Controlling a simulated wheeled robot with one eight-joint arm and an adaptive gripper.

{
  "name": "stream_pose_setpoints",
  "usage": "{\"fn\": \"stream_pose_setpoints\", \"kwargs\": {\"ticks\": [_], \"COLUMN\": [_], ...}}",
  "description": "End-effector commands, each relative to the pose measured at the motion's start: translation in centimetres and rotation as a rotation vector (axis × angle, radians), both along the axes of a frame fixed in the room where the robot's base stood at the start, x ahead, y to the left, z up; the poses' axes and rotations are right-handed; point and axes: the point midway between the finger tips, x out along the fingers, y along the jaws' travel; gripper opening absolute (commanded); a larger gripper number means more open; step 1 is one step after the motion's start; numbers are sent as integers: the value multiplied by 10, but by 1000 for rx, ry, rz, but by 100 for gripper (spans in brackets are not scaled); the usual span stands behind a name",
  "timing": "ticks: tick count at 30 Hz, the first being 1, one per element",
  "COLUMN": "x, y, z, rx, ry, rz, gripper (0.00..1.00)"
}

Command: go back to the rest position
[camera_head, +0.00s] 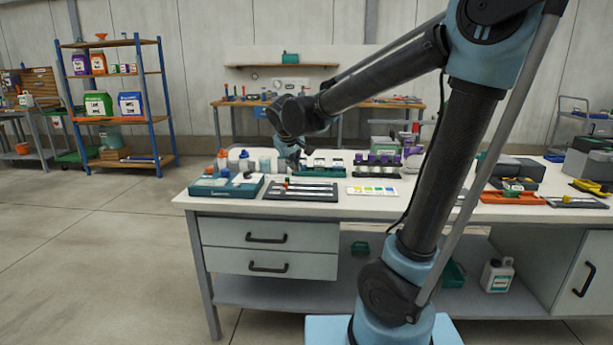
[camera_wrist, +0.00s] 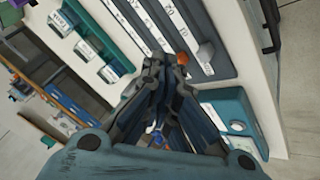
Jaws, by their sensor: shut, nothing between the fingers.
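My gripper (camera_wrist: 168,75) is shut and empty in the wrist view, with its fingertips together above the workbench. In the head view, my gripper (camera_head: 293,160) hangs over the bench (camera_head: 330,210), just above the back of a dark tray (camera_head: 300,197) with light strips. The fingers are small and dark there, and partly merge with the items behind. The same tray (camera_wrist: 205,30) shows beyond the fingertips in the wrist view, with a small orange item (camera_wrist: 183,58) close to them. I cannot tell whether the fingers touch anything.
A teal case (camera_head: 225,187) stands at the bench's left end. Racks of small bottles (camera_head: 320,165) stand behind the tray, and a color chart (camera_head: 373,190) lies to its right. Orange trays (camera_head: 512,197) and grey boxes lie further right. Floor at the left is clear.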

Motion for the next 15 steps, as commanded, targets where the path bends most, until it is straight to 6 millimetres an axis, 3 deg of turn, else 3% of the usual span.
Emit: {"fn": "stream_pose_setpoints", "kwargs": {"ticks": [1, 6, 15], "x": [-9, -44, -120], "y": [-25, -89, -176], "z": [-3, -18, -53], "rx": [6, 34, 101], "ry": [19, 86, 196], "rz": [-34, -127, -283], "gripper": [0, 0, 0]}}
